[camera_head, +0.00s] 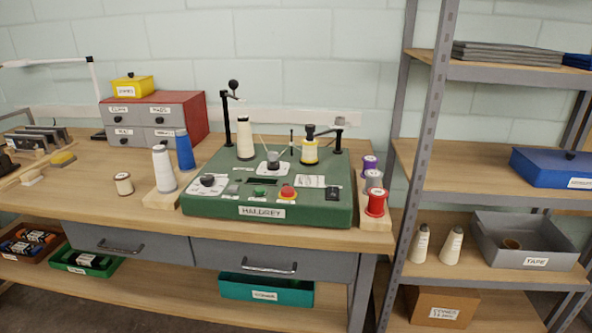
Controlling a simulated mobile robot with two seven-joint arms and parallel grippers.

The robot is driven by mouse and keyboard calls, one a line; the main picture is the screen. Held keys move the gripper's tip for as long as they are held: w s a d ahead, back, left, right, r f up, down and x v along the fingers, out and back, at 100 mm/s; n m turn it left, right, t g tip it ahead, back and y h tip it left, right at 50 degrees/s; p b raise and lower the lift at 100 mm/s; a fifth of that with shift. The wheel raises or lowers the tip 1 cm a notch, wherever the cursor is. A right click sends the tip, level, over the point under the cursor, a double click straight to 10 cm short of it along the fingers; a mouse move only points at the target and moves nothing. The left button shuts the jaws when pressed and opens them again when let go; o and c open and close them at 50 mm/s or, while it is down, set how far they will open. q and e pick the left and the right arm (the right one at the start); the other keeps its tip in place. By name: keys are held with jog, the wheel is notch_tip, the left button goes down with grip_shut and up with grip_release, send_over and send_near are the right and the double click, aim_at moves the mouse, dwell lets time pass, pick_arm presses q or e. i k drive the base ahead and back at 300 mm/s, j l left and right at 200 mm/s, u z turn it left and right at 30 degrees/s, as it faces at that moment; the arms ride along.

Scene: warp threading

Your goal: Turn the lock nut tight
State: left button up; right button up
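A green winding machine (266,212) labelled HALDREY stands on the wooden workbench. A white cone (245,139) stands upright at its back left, beside a black post (227,120) with a round black knob (233,85) at its top. A dark knob (208,180) sits on a white plate at the front left. Which small part is the lock nut I cannot tell at this size. Neither gripper is in view.
White and blue cones (163,168) stand left of the machine, near a small spool (123,184). Purple, grey and red spools (375,202) stand close on its right. A metal shelf rack (427,150) rises at the right. The bench (95,205) has free room at front left.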

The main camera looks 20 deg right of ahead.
aim_at(339, 121)
jog(key=i+j, duration=0.25)
jog(key=i, duration=0.15)
jog(key=i+j+z, duration=0.1)
jog(key=z, duration=0.3)
jog(key=i+j+z, duration=0.15)
jog(key=z, duration=0.25)
